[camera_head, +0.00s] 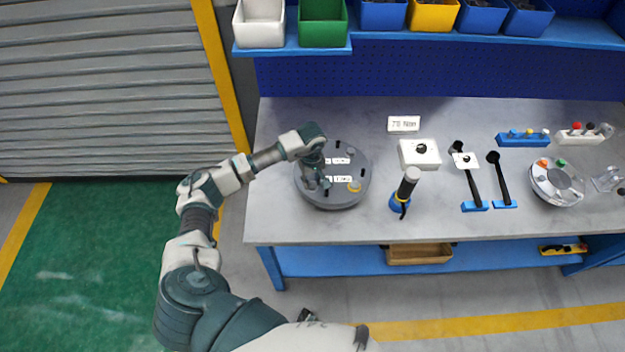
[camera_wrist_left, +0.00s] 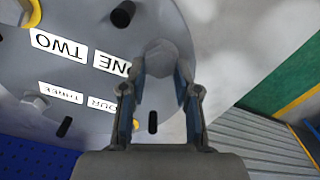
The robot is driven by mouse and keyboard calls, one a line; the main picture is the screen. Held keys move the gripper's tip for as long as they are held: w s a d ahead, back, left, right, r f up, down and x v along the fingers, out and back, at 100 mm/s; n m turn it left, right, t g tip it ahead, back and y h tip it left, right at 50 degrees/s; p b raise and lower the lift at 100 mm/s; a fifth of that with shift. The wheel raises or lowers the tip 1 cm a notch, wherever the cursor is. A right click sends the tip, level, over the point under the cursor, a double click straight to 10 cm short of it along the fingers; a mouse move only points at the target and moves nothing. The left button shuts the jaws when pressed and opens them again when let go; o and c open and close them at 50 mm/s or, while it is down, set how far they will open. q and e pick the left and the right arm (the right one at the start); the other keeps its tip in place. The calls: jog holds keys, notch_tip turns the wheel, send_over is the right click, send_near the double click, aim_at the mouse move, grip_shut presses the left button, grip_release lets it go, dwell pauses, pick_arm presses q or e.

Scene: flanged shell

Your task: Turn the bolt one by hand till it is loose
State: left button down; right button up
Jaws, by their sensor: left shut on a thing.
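The flanged shell (camera_head: 340,199) is a round grey disc lying on the bench, with white labels on top. In the left wrist view the shell (camera_wrist_left: 75,112) shows the labels upside down, reading ONE, TWO, THREE and FOUR, some partly covered. Bolt one (camera_wrist_left: 160,58), a grey hex head, sits near the shell's rim beside the ONE label. My left gripper (camera_wrist_left: 160,70) has its two fingers closed on either side of this bolt head. In the head view my left gripper (camera_head: 316,182) comes down over the shell's left side and hides the bolt. My right gripper is not in view.
A yellow-ringed bolt position (camera_head: 355,186) is at the shell's right. A dark-handled tool (camera_head: 407,187) stands in a blue holder right of the shell. A white box (camera_head: 419,153), black tools and another flanged part (camera_head: 557,183) lie further right. The bench front is mostly clear.

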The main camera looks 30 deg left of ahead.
pick_arm(q)
jog(key=shift+d, duration=0.1)
jog(key=shift+s+f+n, duration=0.1)
jog(key=shift+n, duration=0.4)
jog(key=n+b, duration=0.1)
jog(key=n, duration=0.2)
jog(key=shift+s, duration=0.1)
jog(key=shift+s+n, duration=0.1)
jog(key=shift+n, duration=0.9)
jog(key=n+b, duration=0.1)
jog(key=n, duration=0.3)
jog(key=shift+s+d, duration=0.1)
jog(key=n, duration=0.5)
jog(key=shift+s, duration=0.1)
jog(key=n, duration=0.3)
jog(key=shift+d+n, duration=0.1)
jog(key=shift+n, duration=0.2)
jog(key=n, duration=0.4)
jog(key=shift+d+n+p, duration=0.1)
jog(key=shift+n+p, duration=0.2)
jog(key=shift+p, duration=0.1)
jog(key=n+p, duration=0.1)
jog(key=n, duration=0.4)
jog(key=shift+d, duration=0.1)
jog(key=shift+n+p, duration=0.3)
jog(key=shift+n, duration=1.3)
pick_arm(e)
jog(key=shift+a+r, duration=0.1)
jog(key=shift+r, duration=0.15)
